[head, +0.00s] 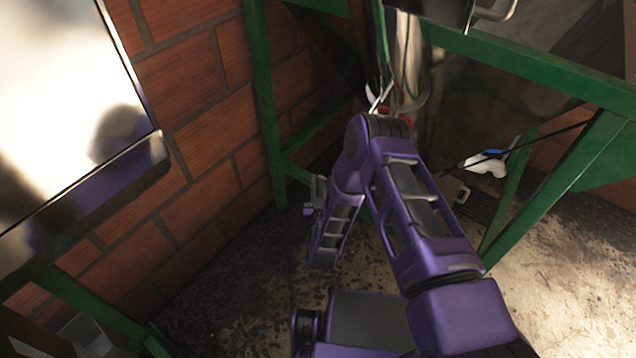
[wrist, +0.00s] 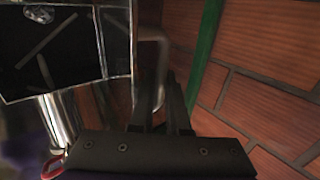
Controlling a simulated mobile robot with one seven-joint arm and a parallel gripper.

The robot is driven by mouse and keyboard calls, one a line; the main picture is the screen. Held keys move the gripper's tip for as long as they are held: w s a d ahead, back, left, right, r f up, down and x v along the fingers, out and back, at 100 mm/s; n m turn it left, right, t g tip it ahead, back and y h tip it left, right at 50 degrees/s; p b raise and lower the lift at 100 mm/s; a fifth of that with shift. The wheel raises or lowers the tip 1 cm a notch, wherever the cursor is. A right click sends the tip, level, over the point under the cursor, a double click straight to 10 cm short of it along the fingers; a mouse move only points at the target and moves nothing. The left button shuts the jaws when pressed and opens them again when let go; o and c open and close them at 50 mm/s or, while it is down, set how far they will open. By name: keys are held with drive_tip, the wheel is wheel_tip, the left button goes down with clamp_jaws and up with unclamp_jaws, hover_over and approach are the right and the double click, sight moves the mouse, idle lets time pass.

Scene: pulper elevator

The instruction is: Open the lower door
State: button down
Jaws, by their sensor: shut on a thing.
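In the wrist view, my gripper (wrist: 172,85) has its dark fingers closed around the lower part of a pale, bent bar handle (wrist: 160,38). The handle stands at the right edge of a dark panel with a light metal frame (wrist: 50,52), which looks like the door. I cannot tell from this view whether the panel stands open. The fingers partly cover the handle's lower end. In the head view my purple arm fills the middle, and I cannot make out the gripper there.
A green post (wrist: 205,55) and a brick wall (wrist: 270,55) are close on the right in the wrist view. A shiny metal pipe (wrist: 58,118) is below the panel. In the head view, green frame beams (head: 540,75) surround the arm; bare floor (head: 555,255) lies at lower right.

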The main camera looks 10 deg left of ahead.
drive_tip(key=c, duration=1.2)
unclamp_jaws()
drive_tip(key=shift+w+a+r+y, duration=0.3)
drive_tip(key=shift+a+r, duration=0.05)
drive_tip(key=shift+a, duration=0.2)
drive_tip(key=shift+o, duration=0.2)
drive_tip(key=shift+w+d, duration=0.1)
drive_tip(key=shift+d, duration=0.05)
drive_tip(key=p+v, duration=0.5)
drive_tip(key=v, duration=0.8)
drive_tip(key=shift+f, duration=0.2)
drive_tip(key=shift+r, duration=0.1)
